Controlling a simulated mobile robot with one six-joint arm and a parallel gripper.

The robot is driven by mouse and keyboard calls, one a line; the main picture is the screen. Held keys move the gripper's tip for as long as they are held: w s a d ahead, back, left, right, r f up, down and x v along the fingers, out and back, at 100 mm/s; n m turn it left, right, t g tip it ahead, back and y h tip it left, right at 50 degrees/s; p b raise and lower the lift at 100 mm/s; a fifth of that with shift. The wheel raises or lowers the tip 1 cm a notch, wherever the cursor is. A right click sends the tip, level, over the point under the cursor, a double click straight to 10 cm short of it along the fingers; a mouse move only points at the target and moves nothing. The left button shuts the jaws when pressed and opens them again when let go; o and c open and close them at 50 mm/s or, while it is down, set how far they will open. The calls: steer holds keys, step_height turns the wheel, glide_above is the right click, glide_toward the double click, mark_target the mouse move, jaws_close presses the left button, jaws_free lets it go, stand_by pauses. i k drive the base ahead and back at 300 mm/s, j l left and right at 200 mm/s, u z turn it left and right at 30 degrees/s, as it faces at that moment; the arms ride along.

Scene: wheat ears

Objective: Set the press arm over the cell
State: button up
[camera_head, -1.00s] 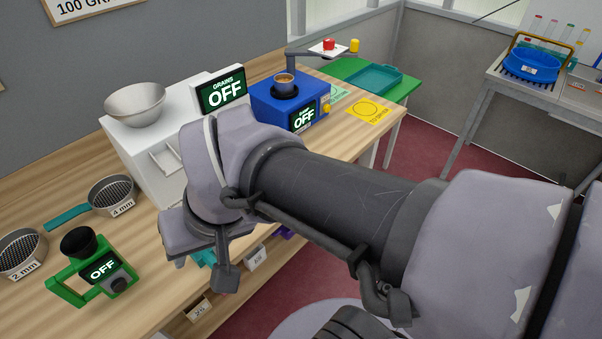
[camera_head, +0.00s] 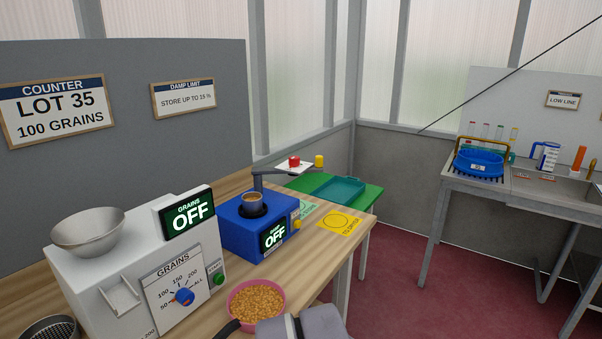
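The blue meter (camera_head: 240,232) stands on the wooden bench with its screen reading OFF. The cell (camera_head: 252,199), a small cup with brownish contents, sits in a dark ring on its top. The press arm (camera_head: 283,170) is a grey bar on a post at the meter's back. It points right, swung away from the cell, with a yellow knob (camera_head: 319,161) at its outer end and a red knob (camera_head: 294,161) by a white plate. Part of my arm shows at the bottom edge; my gripper is out of view.
A white grain counter (camera_head: 130,268) with a metal bowl (camera_head: 88,232) stands left of the meter. A pink bowl of grain (camera_head: 256,300) is in front. A yellow card (camera_head: 340,222) lies right, with a teal tray (camera_head: 338,188) behind. A sink bench stands far right.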

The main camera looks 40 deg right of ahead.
mark_target(305, 167)
steer(key=z, duration=1.1)
